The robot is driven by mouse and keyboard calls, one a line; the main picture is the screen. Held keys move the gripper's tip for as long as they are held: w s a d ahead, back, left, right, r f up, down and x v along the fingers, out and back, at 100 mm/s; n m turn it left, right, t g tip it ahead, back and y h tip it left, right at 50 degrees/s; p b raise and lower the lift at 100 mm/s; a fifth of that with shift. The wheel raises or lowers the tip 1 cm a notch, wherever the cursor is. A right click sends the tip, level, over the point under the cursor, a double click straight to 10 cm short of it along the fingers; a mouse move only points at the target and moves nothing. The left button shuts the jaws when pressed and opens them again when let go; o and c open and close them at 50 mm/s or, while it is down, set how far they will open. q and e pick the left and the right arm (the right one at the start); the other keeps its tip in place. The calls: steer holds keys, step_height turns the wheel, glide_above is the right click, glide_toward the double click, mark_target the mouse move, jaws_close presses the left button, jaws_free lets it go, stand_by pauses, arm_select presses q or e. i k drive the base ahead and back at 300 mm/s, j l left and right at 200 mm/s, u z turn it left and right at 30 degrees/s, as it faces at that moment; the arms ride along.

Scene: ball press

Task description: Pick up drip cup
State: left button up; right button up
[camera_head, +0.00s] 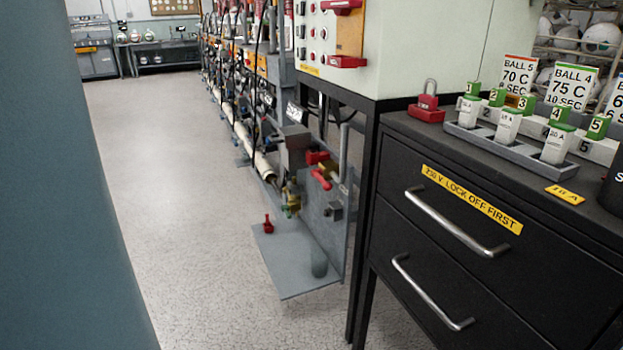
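A small grey cylinder (319,264), which looks like the drip cup, stands upright on a low grey metal shelf (285,270) near its right side. It is close in colour to the shelf, and I cannot see whether it holds anything. Brass and red valve fittings (290,197) sit above and behind it on the grey bracket. A small red part (268,224) stands at the shelf's left edge. Neither of my grippers is in view.
A black drawer cabinet (400,165) with two bar handles stands right of the shelf. On it are a red padlock (427,106) and a grey rack (520,150) of numbered fuse-like blocks. Piped machinery runs along the back. The floor (170,180) to the left is clear.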

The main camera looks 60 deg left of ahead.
mark_target(319, 257)
steer(key=j+u, duration=0.2)
steer(key=u, duration=1.55)
steer(key=i+j+z, duration=0.15)
steer(key=z, duration=0.3)
steer(key=i+j+z, duration=0.1)
steer(key=j+z, duration=0.15)
steer(key=z, duration=0.25)
